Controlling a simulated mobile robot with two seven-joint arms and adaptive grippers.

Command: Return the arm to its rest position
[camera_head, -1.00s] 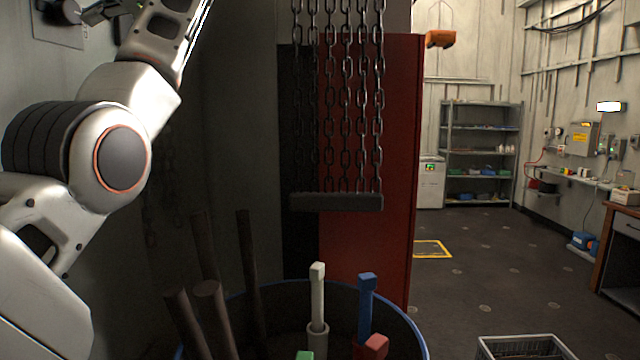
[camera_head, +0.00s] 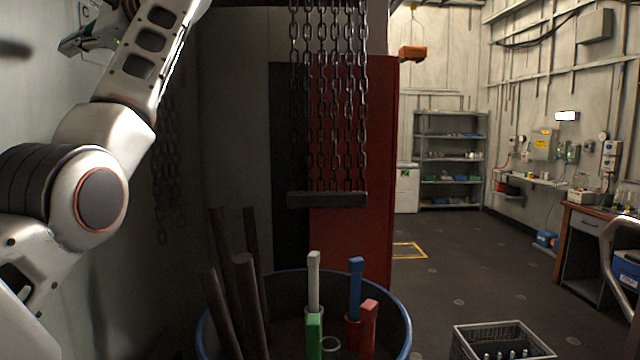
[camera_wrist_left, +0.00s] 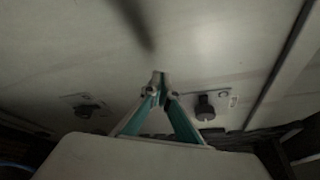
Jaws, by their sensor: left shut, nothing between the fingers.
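My left arm comes in from the left in the head view and reaches up. Its gripper (camera_head: 72,45) is at the upper left corner, close to the pale wall and partly cut off by the frame top. In the left wrist view the two teal-and-grey fingers of the left gripper (camera_wrist_left: 158,80) meet at their tips, with nothing between them. Pale wall panel fills most of that view, with dark fittings on either side of the fingers. My right gripper is not in view.
A blue-rimmed drum (camera_head: 403,310) holds dark rods and coloured-handled pieces. Chains with a dark bar (camera_head: 327,200) hang above it, before a red panel (camera_head: 350,235). A grey crate (camera_head: 462,345) stands right of the drum. Open floor (camera_head: 445,265) lies beyond; a workbench (camera_head: 590,225) is at right.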

